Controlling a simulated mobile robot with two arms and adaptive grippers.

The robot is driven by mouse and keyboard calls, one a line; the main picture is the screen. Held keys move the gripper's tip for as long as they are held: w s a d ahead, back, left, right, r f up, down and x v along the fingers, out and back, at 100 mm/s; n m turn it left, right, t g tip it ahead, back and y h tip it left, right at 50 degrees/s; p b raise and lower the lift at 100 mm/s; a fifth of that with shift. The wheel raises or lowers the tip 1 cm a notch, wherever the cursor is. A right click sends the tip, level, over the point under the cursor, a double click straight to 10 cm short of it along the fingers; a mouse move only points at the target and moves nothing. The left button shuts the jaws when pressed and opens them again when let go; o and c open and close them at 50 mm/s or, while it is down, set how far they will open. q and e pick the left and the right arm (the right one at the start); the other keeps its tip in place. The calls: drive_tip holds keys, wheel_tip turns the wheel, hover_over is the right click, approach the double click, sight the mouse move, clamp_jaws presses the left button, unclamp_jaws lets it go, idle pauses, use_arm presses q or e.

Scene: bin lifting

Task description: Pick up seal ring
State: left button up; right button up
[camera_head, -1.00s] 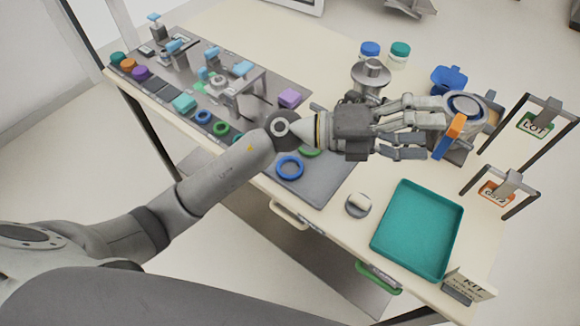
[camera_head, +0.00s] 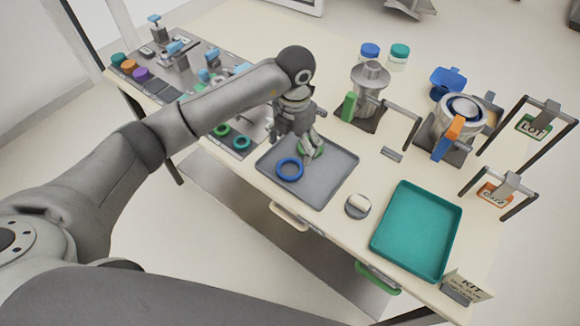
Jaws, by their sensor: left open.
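A blue seal ring (camera_head: 290,180) lies flat on the grey tray (camera_head: 322,190) near the middle of the table. A green seal ring (camera_head: 303,151) lies on the same tray, just behind and to the right of the blue one, partly hidden by my fingers. My left gripper (camera_head: 308,146) points down over the green ring, with its fingers apart. I cannot tell whether the fingers touch the ring. My right gripper does not show.
A teal tray (camera_head: 417,228) stands empty at the right front. A small round dish (camera_head: 358,206) sits between the trays. A metal canister (camera_head: 370,90) and a second machine with an orange handle (camera_head: 452,128) stand behind. More rings (camera_head: 242,143) lie on the left panel.

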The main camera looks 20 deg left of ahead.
sight(291, 170)
use_arm(q)
wheel_tip(291, 170, down, 3)
drive_tip(key=shift+r, duration=0.15)
drive_tip(key=shift+s+f+p, duration=0.1)
drive_tip(key=shift+f+p, duration=0.15)
drive_tip(key=shift+p, duration=0.25)
drive_tip(key=f, duration=0.1)
drive_tip(key=f+p, duration=0.1)
drive_tip(key=f, duration=0.1)
drive_tip(key=shift+s+a+f+p, duration=0.2)
drive_tip(key=shift+a+f+p, duration=0.05)
drive_tip(key=shift+p, duration=0.15)
drive_tip(key=shift+w+f, duration=0.1)
drive_tip(key=shift+f, duration=0.5)
drive_tip(key=c, duration=0.9)
